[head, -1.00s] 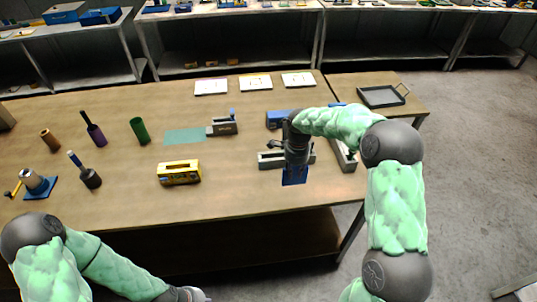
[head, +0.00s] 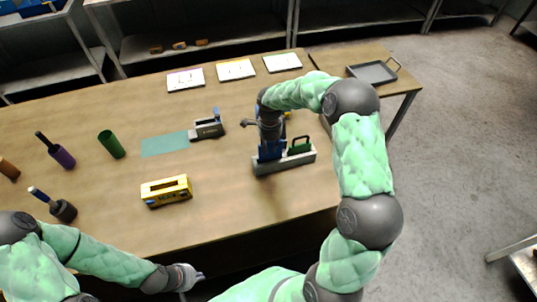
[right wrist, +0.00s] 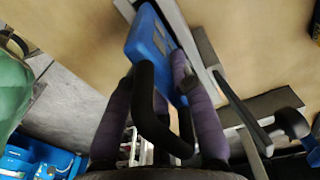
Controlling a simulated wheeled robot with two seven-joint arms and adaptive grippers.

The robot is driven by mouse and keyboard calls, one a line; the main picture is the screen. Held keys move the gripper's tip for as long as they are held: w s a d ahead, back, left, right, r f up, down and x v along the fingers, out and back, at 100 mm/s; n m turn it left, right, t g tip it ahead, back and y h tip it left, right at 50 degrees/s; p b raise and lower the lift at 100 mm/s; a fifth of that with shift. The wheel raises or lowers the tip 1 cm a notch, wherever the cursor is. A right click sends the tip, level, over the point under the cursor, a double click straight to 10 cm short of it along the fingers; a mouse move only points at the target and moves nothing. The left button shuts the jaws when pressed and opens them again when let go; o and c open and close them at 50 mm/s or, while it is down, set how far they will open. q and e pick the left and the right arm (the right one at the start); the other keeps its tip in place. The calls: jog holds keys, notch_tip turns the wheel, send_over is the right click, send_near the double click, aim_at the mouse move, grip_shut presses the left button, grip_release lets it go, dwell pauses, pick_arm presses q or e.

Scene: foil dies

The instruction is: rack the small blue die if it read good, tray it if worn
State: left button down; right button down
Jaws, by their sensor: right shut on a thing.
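My right gripper (head: 268,138) is shut on the handle of a blue die (head: 270,151). The right wrist view shows the die's blue plate (right wrist: 150,45) and black loop handle (right wrist: 155,110) between the purple fingers. In the head view the die overlaps the left end of a long grey rack (head: 285,164); I cannot tell whether it is seated or just above. A die with a green handle (head: 301,145) stands at the rack's right part. The dark tray (head: 372,73) lies on the side table. My left gripper (head: 186,278) is low at the table's front edge, its jaws unclear.
A yellow device (head: 166,190), a teal mat (head: 165,144) and a grey gauge (head: 208,127) are left of the rack. A green cup (head: 111,144) and handled tools stand further left. Three white cards (head: 236,69) lie at the back. The table's front middle is bare.

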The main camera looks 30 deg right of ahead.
aim_at(269, 154)
jog(key=shift+w+f, duration=0.1)
jog(key=shift+f, duration=2.35)
jog(key=shift+f+b, duration=0.15)
jog(key=shift+b, duration=0.2)
jog(key=c, duration=1.1)
grip_release()
jog(key=shift+o, duration=0.2)
jog(key=shift+r+p, duration=0.3)
jog(key=shift+r, duration=0.2)
notch_tip(269, 154, up, 11)
jog(key=shift+r+p, duration=0.2)
jog(key=shift+p, duration=0.1)
jog(key=shift+s+f, duration=0.1)
jog(key=shift+s, duration=0.1)
